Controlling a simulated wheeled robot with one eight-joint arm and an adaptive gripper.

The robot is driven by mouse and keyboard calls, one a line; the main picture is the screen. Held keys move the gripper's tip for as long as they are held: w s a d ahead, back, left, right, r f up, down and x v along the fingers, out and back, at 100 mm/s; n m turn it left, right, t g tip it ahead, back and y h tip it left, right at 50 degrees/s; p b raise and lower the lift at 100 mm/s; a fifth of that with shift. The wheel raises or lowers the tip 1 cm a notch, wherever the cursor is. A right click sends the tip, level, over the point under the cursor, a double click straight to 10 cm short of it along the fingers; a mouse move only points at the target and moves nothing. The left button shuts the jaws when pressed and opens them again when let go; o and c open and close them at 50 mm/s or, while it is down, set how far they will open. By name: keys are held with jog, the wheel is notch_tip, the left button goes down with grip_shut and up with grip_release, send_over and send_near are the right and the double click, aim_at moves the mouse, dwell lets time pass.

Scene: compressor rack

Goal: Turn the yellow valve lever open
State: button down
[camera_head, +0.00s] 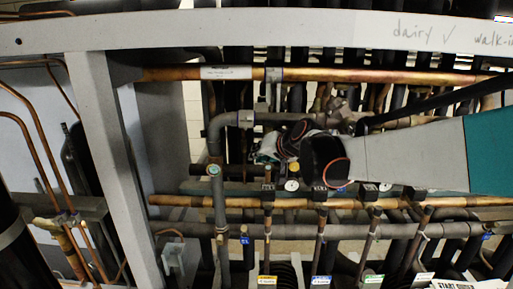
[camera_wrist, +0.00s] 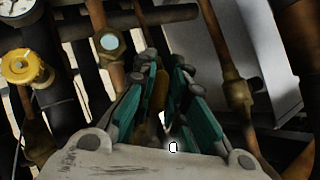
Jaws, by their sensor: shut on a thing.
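My gripper (camera_wrist: 165,68) is in the middle of the wrist view, its teal and dark fingers close together. A narrow dull yellow-brown piece (camera_wrist: 161,92) shows between the fingers and looks like the yellow valve lever; the fingers hide most of it. Its angle and the valve body under it cannot be made out. In the head view my gripper (camera_head: 268,150) is among the pipes at the centre, partly hidden behind my dark wrist; the lever cannot be told there.
A round yellow knob (camera_wrist: 24,68) and a white gauge (camera_wrist: 18,10) are at the left of the wrist view. A brass fitting (camera_wrist: 108,44) stands close to the left finger. A copper pipe (camera_head: 400,76) and a grey frame beam (camera_head: 250,32) cross above. Pipes crowd the space.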

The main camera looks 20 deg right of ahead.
jog(key=shift+s+d, duration=0.1)
dwell(0.5)
jog(key=c, duration=1.6)
grip_release()
